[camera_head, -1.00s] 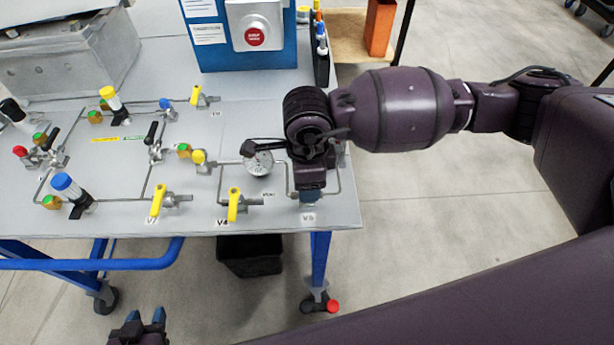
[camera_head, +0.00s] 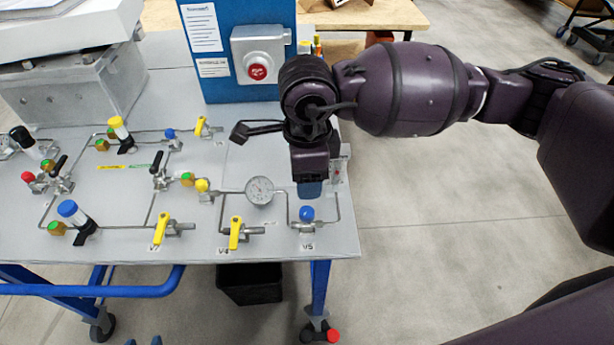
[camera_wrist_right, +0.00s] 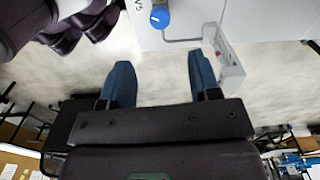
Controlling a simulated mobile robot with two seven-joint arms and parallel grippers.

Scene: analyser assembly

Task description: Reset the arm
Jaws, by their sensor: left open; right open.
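My right arm reaches in from the right, and my right gripper (camera_head: 310,188) points down above the panel, just behind the blue knob (camera_head: 306,213) of valve V5. In the right wrist view the two blue fingers of the right gripper (camera_wrist_right: 161,75) are apart with nothing between them. The blue knob (camera_wrist_right: 160,18) lies beyond them, clear of both fingers. Only the blue fingertips of my left gripper (camera_head: 143,341) show at the bottom edge, spread apart and away from the panel; the rest of it is out of view.
The panel table (camera_head: 200,215) carries pipes, a gauge (camera_head: 260,190) and several yellow-handled valves (camera_head: 235,232). A blue cabinet (camera_head: 240,90) with a red button (camera_head: 257,72) stands behind. A black bin (camera_head: 250,284) sits under the table. Open floor lies to the right.

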